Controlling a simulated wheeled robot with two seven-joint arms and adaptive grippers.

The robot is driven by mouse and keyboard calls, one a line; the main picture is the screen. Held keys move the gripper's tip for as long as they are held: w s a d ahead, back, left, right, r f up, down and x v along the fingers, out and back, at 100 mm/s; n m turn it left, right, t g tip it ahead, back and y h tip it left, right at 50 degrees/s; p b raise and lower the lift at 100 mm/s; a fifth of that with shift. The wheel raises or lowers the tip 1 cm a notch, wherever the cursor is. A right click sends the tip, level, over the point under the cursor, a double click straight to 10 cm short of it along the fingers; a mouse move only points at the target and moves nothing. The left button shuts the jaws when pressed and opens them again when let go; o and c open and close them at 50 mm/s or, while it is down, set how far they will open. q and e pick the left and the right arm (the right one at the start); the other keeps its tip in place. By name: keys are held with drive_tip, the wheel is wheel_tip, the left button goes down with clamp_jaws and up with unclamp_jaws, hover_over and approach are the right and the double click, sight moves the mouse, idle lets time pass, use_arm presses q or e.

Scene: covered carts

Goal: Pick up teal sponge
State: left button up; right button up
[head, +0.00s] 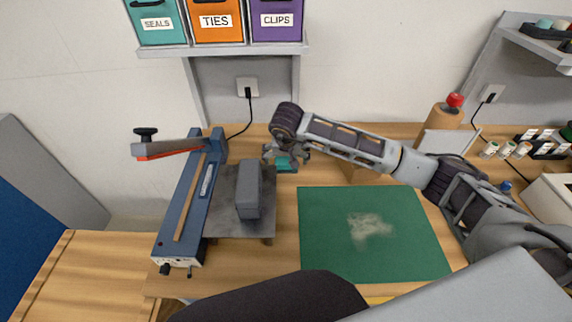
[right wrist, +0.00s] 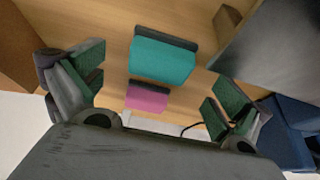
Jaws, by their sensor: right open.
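The teal sponge (right wrist: 162,58) lies on the wooden table, seen between the open fingers in the right wrist view. It has a dark grey layer along one side. In the head view the teal sponge (head: 286,164) shows only in part, under my right gripper (head: 286,152). My left gripper is not in view.
A pink sponge (right wrist: 148,97) lies close to the teal one. A blue sealing machine (head: 190,200) and a grey block (head: 248,190) on a grey plate (head: 238,226) stand to the left. A green mat (head: 375,255) with a pale smudge lies to the right.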

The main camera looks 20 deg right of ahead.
sight(286, 161)
drive_tip(key=shift+x, duration=1.7)
drive_tip(key=c, duration=1.2)
